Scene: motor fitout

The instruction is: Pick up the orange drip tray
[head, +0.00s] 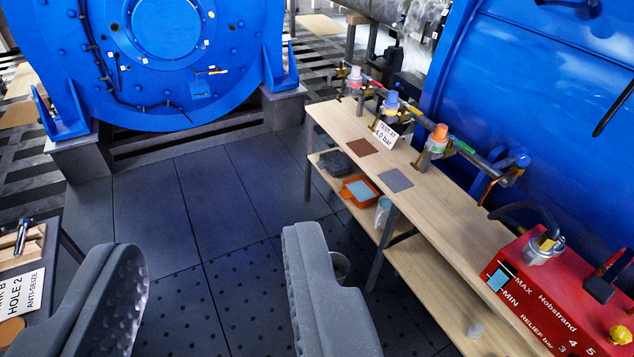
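The orange drip tray (347,194) sits on the lower shelf of the wooden bench, right of centre in the head view. A light blue flat piece (361,190) lies in it. The bench top overhangs part of the shelf near the tray. My gripper (205,255) is open in the foreground, its two grey fingers wide apart with only floor between them. It is apart from the tray, which lies farther off, beyond and to the right of the right finger.
The wooden bench (330,115) carries valves and a red Hobstrand unit (555,310). A dark grey item (336,163) and a bluish-white container (383,211) flank the tray. A bench leg (382,248) stands nearby. Dark floor (225,190) lies clear. Blue machines stand behind.

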